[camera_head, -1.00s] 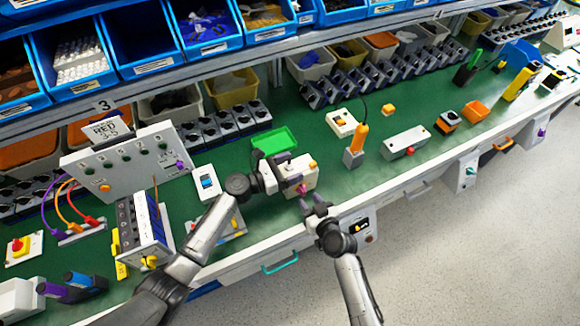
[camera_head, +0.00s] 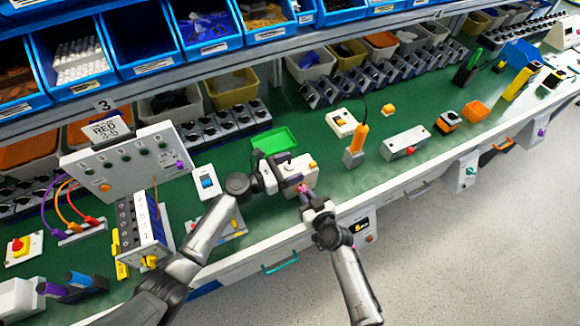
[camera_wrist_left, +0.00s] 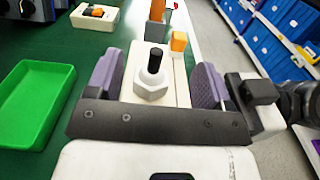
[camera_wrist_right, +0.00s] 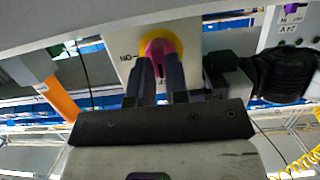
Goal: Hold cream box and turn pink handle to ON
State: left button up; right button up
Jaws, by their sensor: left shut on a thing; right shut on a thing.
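The cream box (camera_head: 305,172) sits over the green bench near its front edge. My left gripper (camera_head: 278,172) is shut on it from the left. In the left wrist view the box (camera_wrist_left: 153,110) lies between the two fingers, with a black-tipped post and an orange piece on it. The pink handle (camera_wrist_right: 160,48) sits on a yellow disc on the box's front face. My right gripper (camera_wrist_right: 160,80) is shut on this handle, and its fingers hide part of it. An upside-down ON label (camera_wrist_right: 126,58) shows beside the disc. I cannot tell the handle's exact angle.
A green tray (camera_head: 274,141) lies behind the box. An orange-handled tool (camera_head: 357,140) stands in a holder to the right. A white panel with buttons (camera_head: 130,162) and a terminal unit (camera_head: 145,225) stand to the left. The bench's front edge (camera_head: 400,178) runs close by.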

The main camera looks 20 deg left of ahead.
grip_shut()
jog(key=shift+m+g+y, duration=0.3)
jog(key=shift+m, duration=0.4)
jog(key=m, duration=0.2)
jog(key=m+g+y, duration=0.1)
jog(key=m, duration=0.2)
jog(key=shift+y, duration=0.3)
jog(key=shift+o, duration=0.7)
grip_release()
jog(key=shift+a+m+g+y, duration=0.1)
jog(key=shift+m+g+y, duration=0.2)
jog(key=shift+m, duration=0.5)
jog(key=o, duration=0.5)
jog(key=shift+s+f+v, duration=0.15)
jog(key=shift+v, duration=0.7)
jog(key=shift+s+f+v, duration=0.1)
jog(key=shift+s+v, duration=0.05)
jog(key=shift+v, duration=0.65)
jog(key=shift+s+f+v, duration=0.1)
jog(key=shift+f+v, duration=0.05)
jog(key=shift+v, duration=0.7)
jog(key=shift+c, duration=0.3)
